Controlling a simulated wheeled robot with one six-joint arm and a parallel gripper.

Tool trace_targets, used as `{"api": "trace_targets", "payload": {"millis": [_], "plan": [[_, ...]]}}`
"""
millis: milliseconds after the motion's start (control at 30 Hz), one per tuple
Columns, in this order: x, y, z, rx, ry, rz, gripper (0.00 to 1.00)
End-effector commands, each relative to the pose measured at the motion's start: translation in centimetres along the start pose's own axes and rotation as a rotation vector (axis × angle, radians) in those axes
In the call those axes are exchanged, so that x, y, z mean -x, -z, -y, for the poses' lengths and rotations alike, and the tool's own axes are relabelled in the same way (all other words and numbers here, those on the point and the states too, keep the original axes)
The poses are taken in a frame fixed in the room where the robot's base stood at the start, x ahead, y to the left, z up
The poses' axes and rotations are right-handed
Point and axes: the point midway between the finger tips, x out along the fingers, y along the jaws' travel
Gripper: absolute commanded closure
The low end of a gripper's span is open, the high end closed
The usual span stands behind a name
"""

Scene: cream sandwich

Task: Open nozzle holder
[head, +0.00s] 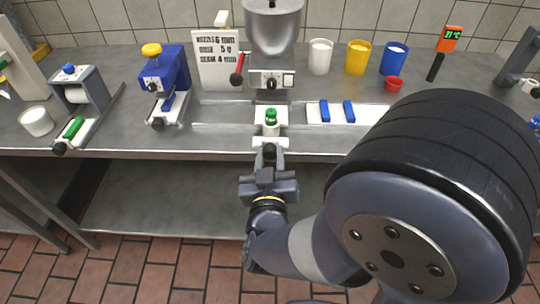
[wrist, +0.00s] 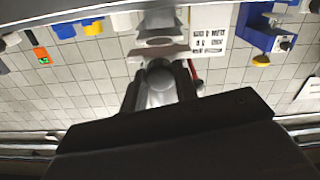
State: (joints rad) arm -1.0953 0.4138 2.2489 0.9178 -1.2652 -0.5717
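The cream machine stands mid-counter, with a grey hopper (head: 273,32) above a grey-white body (head: 286,80) and a red-knobbed lever (head: 238,72) at its left. In front of it, a green-capped piece (head: 271,116) stands upright on a white block (head: 258,143). I cannot tell for certain which part is the nozzle holder. My gripper (head: 269,152) is at the counter's front edge, just before this block; contact is unclear. In the wrist view, which is upside down, my gripper (wrist: 160,92) has its dark fingers apart, with the grey hopper (wrist: 160,82) seen between them.
A sign (head: 218,60) and blue press (head: 164,72) stand left of the machine. A white tray (head: 336,113) with blue pieces lies right. White (head: 320,57), yellow (head: 358,58) and blue (head: 394,58) cups stand behind. A lower shelf (head: 160,210) runs under the counter.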

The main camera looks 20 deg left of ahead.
Motion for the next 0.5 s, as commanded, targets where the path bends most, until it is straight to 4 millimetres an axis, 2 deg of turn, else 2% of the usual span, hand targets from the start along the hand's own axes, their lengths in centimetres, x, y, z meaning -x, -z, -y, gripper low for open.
{"api": "trace_targets", "payload": {"millis": [33,267,500], "plan": [[-0.02,0.04,0.01,0.001,0.0,-0.001,0.69],[-0.03,0.03,0.01,0.0,0.0,-0.001,0.5],[0.02,0.01,0.02,0.0,0.0,0.0,0.5]]}}
